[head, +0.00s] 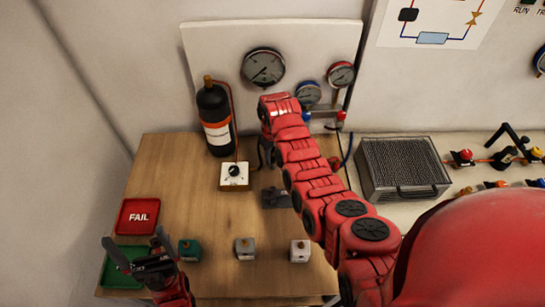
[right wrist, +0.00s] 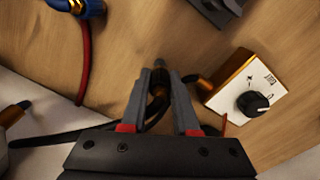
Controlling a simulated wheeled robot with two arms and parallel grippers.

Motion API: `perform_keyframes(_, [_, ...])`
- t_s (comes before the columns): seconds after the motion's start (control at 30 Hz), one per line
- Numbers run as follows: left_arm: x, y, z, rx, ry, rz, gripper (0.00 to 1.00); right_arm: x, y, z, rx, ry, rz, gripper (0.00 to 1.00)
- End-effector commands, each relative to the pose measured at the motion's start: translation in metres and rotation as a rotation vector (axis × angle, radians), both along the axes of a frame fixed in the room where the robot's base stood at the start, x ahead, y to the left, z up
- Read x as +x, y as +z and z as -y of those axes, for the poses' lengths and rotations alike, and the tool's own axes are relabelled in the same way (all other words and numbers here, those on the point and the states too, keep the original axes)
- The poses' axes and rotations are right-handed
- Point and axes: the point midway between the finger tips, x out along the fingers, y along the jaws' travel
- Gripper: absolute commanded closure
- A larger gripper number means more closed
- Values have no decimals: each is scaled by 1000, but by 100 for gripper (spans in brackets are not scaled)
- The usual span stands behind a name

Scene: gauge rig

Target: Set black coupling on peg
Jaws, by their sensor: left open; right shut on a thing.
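My right gripper (right wrist: 163,76) is shut on a small dark coupling with a brass-coloured band (right wrist: 158,90). A black hose trails from it to the left in the right wrist view. In the head view my right arm hides most of this gripper and the coupling. I cannot make out the peg for certain; a short dark and brass stub (right wrist: 195,80) shows between the right fingertip and the white knob box (right wrist: 262,95). My left gripper (head: 140,245) is open and empty at the front left, over the green tray (head: 113,270).
A dark block (head: 275,198) lies on the wooden table (head: 180,160). The red FAIL tray (head: 137,216) is at the left. Small green, grey and white blocks stand along the front. A black bottle (head: 213,115) and gauges (head: 263,67) are at the back. A blue fitting (right wrist: 88,7) has a red hose.

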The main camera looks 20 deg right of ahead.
Motion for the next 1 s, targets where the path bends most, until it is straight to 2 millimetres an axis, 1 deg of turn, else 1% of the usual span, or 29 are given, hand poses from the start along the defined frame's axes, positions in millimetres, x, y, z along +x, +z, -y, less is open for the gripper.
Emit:
perform_keyframes(0.1, [0,-4,0,0,0,0,0,0,-1,0,0,1,0,100])
perform_keyframes(0.47, [0,-4,0,0,0,0,0,0,-1,0,0,0,1,100])
perform_keyframes(1.0, [0,-14,0,0,0,0,0,1,-16,0,0,0,2,100])
